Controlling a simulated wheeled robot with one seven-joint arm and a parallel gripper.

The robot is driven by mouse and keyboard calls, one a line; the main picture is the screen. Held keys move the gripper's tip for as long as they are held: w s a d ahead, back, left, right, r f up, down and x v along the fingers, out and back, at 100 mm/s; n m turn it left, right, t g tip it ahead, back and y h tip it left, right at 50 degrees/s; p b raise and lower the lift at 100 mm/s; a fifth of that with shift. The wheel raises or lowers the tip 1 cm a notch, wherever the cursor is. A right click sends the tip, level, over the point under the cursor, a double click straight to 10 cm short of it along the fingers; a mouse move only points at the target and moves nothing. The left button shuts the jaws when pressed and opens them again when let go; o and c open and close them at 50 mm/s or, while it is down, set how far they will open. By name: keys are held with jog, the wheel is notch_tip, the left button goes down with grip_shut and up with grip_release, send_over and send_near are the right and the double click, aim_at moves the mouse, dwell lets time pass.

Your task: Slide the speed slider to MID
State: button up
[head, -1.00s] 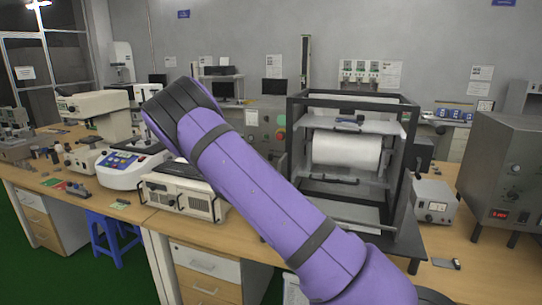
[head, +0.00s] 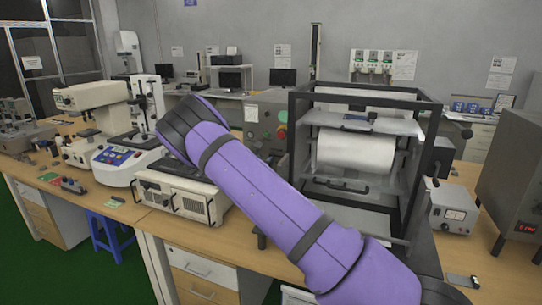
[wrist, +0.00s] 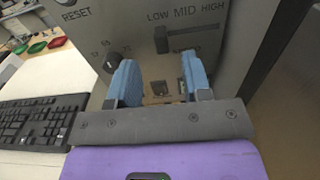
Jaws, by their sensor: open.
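The speed slider shows in the wrist view as a dark horizontal slot (wrist: 195,39) on a grey panel (wrist: 135,25), under the words LOW, MID and HIGH. Its dark knob (wrist: 161,40) stands at the slot's left end, below LOW. My gripper (wrist: 160,75) is open, with two blue fingers pointing at the panel just below the slider. The fingers look apart from the knob. In the head view my purple arm hides the gripper and the slider.
A rotary dial (wrist: 111,63) sits left of the fingers, with a RESET label above it. A black keyboard (wrist: 40,120) lies at the left. In the head view a black-framed machine with a white roll (head: 355,152) stands right of my arm, and a beige instrument (head: 175,195) at left.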

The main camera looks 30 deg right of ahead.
aim_at(270, 154)
jog(key=x, duration=0.7)
jog(key=shift+w, duration=0.1)
